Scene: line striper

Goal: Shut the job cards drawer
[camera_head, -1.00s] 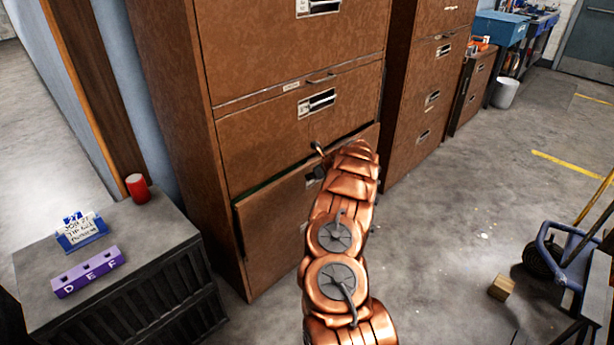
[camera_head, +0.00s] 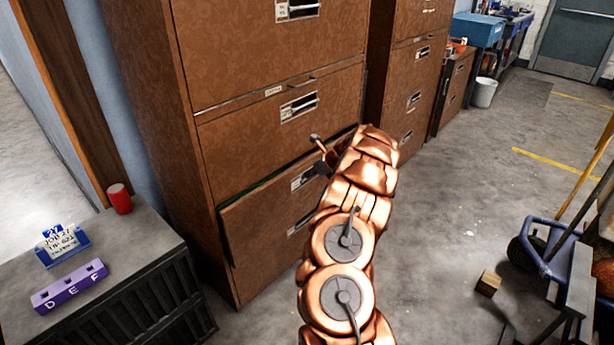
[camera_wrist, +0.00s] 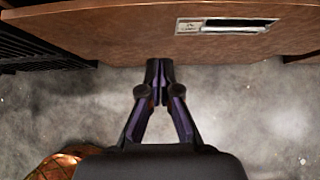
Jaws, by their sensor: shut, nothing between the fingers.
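The drawer that stands out (camera_head: 262,232) is the lowest one in view of the brown filing cabinet (camera_head: 150,120). Its front sits forward of the cabinet face, with a dark, greenish gap along its top edge. A brown front with a label and a pull slot (camera_wrist: 120,40) fills the top of the wrist view; the label is too small to read surely. My gripper (camera_wrist: 160,65) is shut and empty, its tips at the lower edge of that front. I cannot tell whether they touch it. In the head view my copper arm hides the drawer's right part and most of the gripper.
A grey low cabinet (camera_head: 110,255) at left holds a red can (camera_head: 120,198), a blue card holder (camera_head: 62,245) and a purple D-E-F block (camera_head: 68,286). A blue cart (camera_head: 560,265) and a small wooden block (camera_head: 488,283) are at right. The floor between is open.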

